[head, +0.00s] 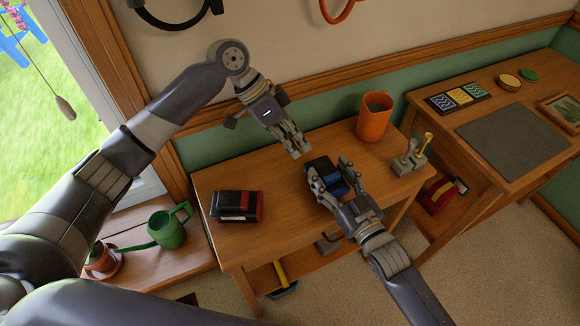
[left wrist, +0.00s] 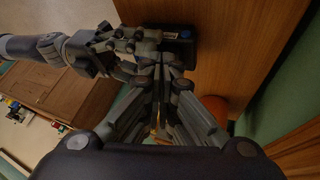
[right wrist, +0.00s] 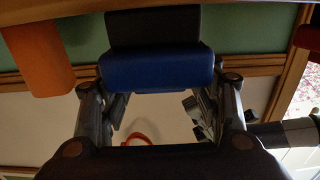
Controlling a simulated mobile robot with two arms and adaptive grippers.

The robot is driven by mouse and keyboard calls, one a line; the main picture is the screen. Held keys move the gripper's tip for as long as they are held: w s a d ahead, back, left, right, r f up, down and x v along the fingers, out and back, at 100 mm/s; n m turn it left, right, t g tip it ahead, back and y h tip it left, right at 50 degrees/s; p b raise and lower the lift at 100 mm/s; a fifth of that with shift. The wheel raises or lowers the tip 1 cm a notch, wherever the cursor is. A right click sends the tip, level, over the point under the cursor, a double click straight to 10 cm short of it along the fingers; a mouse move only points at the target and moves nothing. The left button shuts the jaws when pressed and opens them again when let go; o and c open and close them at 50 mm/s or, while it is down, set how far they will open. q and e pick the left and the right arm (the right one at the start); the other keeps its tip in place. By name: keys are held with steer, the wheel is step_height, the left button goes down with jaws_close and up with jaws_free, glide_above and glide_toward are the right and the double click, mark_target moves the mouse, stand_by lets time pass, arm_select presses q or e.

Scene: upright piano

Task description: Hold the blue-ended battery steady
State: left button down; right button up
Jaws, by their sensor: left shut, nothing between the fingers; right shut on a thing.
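The blue-ended battery (head: 320,163) is a dark block with a blue end, on the wooden table (head: 270,240). My right gripper (head: 330,172) has its fingers on both sides of it and is shut on it. In the right wrist view the blue end (right wrist: 155,71) faces the camera, with the dark body (right wrist: 152,27) beyond. My left gripper (head: 298,152) is shut and empty, its tips just left of and behind the battery. The left wrist view shows these closed fingers (left wrist: 160,62) beside the dark block (left wrist: 182,48). Whether they touch it I cannot tell.
A dark battery with red ends (head: 237,206) lies at the table's left. An orange cup (head: 373,122) and a small lever device (head: 409,160) stand at the right. A green watering can (head: 167,230) is on the left sill. The table's front middle is clear.

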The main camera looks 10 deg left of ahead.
arm_select(q)
steer(key=s+a+f+m+t, duration=0.1)
steer(key=s+a+m, duration=0.1)
steer(key=m, duration=0.9)
steer(key=s+a+f+m+t, duration=0.1)
steer(key=a+m, duration=0.4)
steer(key=m, duration=0.7)
steer(key=s+a+f+m+t+h, duration=0.1)
steer(key=s+a+m+t, duration=0.2)
steer(key=m, duration=0.9)
steer(key=shift+a, duration=0.65)
steer(key=shift+f, duration=0.15)
